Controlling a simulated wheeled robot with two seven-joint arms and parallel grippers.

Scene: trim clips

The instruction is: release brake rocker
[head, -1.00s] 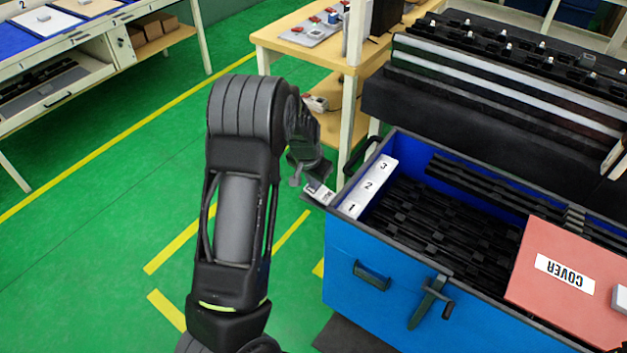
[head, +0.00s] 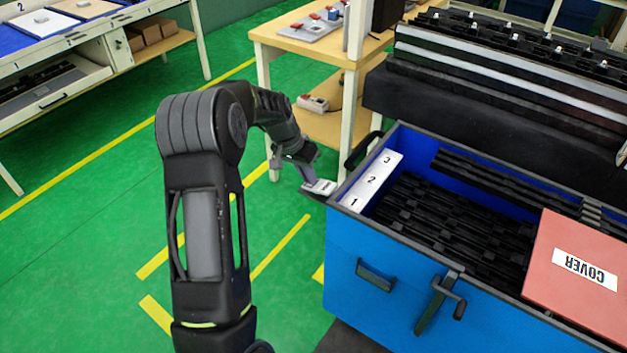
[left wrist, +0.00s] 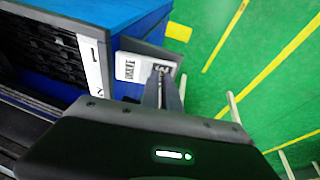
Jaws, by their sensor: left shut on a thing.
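The brake rocker is a dark plate with a white lettered label (head: 320,187), at the left end of the blue bin (head: 345,262), just outside its rim. The rocker also shows in the left wrist view (left wrist: 132,67), beside the bin's blue wall. My left gripper (head: 304,180) is at the rocker's outer side. In the left wrist view its fingers (left wrist: 163,80) are together at the edge of the label and shut on the rocker. The exact contact is small and partly hidden by the fingers. My right gripper is not in view.
The bin holds black trim strips (head: 440,230) and a white strip numbered 1 to 3 (head: 371,181). A red cover (head: 575,285) lies over its right part. A wooden table (head: 325,55) stands behind. The green floor (head: 90,240) at left is clear.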

